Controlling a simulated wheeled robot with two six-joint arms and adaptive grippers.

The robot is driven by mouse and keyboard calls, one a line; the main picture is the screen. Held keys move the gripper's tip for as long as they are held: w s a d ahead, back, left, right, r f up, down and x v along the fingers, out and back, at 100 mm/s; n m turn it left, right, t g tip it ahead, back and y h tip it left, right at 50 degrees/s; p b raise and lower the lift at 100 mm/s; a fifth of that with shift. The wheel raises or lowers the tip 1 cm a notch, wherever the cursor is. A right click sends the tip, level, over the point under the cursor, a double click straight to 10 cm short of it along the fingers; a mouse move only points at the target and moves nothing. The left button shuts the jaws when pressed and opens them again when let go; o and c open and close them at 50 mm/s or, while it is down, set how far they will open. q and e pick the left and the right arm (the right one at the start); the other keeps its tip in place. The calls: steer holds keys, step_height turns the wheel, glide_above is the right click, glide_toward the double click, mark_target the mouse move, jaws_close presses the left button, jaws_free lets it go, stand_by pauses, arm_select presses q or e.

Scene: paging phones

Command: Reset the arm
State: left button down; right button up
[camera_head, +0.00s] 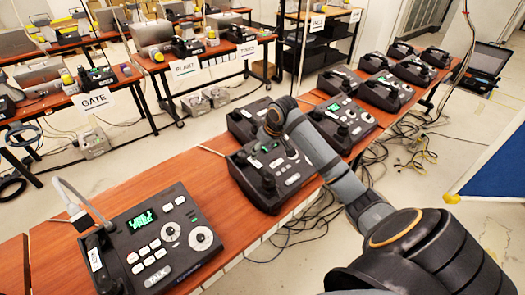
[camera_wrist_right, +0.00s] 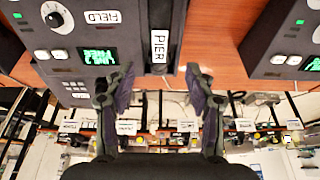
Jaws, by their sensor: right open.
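My right arm reaches in from the lower right of the head view, over a dark paging phone (camera_head: 265,165) on the long wooden table (camera_head: 130,185). My right gripper (camera_wrist_right: 160,95) is open in the right wrist view, its two fingers apart with nothing between them. Just beyond the fingertips is a phone handset (camera_wrist_right: 157,35) labelled PIER, lying along a phone body (camera_wrist_right: 85,55) with a green display and a FIELD label. In the head view my right gripper's fingers are hard to make out. My left gripper is not in view.
A nearer phone labelled TALK (camera_head: 155,240) has a green display and a handset at its left. Several more phones line the table toward the back right. Cables (camera_head: 415,155) lie on the floor. Behind stand tables with signs GATE (camera_head: 95,101) and PLANT (camera_head: 186,67).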

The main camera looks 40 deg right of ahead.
stand_by(0.4)
steer(key=s+a+f+n, duration=0.1)
steer(key=s+a+f, duration=0.8)
steer(key=s+f, duration=0.1)
steer(key=s+a+m+h, duration=0.1)
steer(key=s+a, duration=0.3)
steer(key=s, duration=1)
step_height(320, 180, down, 25)
steer(key=s+d+g, duration=0.2)
steer(key=s+d+f+g, duration=0.1)
steer(key=s+f, duration=1.7)
steer(key=s, duration=0.1)
steer(key=shift+d+m, duration=0.35)
steer(key=shift+m, duration=0.05)
